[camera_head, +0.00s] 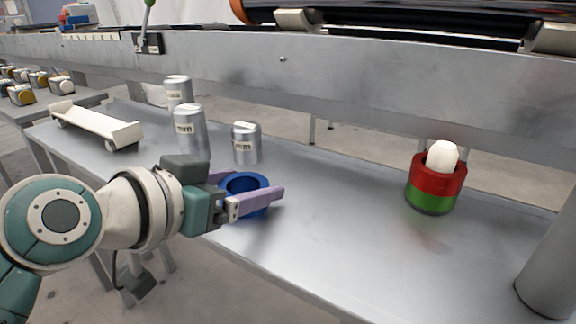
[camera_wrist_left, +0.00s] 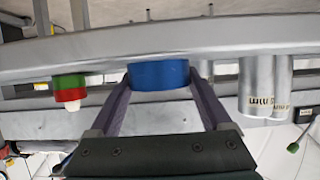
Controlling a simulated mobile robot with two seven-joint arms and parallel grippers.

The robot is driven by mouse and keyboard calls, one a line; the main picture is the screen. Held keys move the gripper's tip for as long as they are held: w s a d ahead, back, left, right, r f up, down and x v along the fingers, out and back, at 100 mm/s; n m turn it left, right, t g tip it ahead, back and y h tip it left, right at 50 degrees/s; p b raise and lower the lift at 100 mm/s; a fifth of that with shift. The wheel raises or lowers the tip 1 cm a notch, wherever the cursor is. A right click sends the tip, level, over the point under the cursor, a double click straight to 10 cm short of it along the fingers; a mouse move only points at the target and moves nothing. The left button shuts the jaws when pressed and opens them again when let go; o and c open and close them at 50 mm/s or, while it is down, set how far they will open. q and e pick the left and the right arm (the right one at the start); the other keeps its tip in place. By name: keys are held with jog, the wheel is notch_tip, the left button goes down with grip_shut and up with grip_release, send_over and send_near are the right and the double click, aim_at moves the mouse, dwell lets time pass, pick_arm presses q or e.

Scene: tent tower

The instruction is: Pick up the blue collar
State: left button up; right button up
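The blue collar (camera_head: 240,181) is a thick ring at the near edge of the grey metal table. My left gripper (camera_head: 250,192) reaches it from the left, with its purple fingers on either side of the collar. In the left wrist view the collar (camera_wrist_left: 158,74) fills most of the gap between the fingertips (camera_wrist_left: 160,86). I cannot tell whether the fingers press on it. The collar appears to be at table height. My right gripper is not in view.
A post with a white rounded top (camera_head: 443,157) carries a red collar (camera_head: 437,178) above a green collar (camera_head: 430,199) at the right. Several metal cylinders (camera_head: 188,130) stand behind my gripper. A cream cradle (camera_head: 95,125) lies at the far left. The table's middle is clear.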

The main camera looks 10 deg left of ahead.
pick_arm(q)
jog(key=c, duration=1)
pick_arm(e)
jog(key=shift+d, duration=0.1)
pick_arm(q)
jog(key=shift+r, duration=0.1)
jog(key=shift+c, duration=0.2)
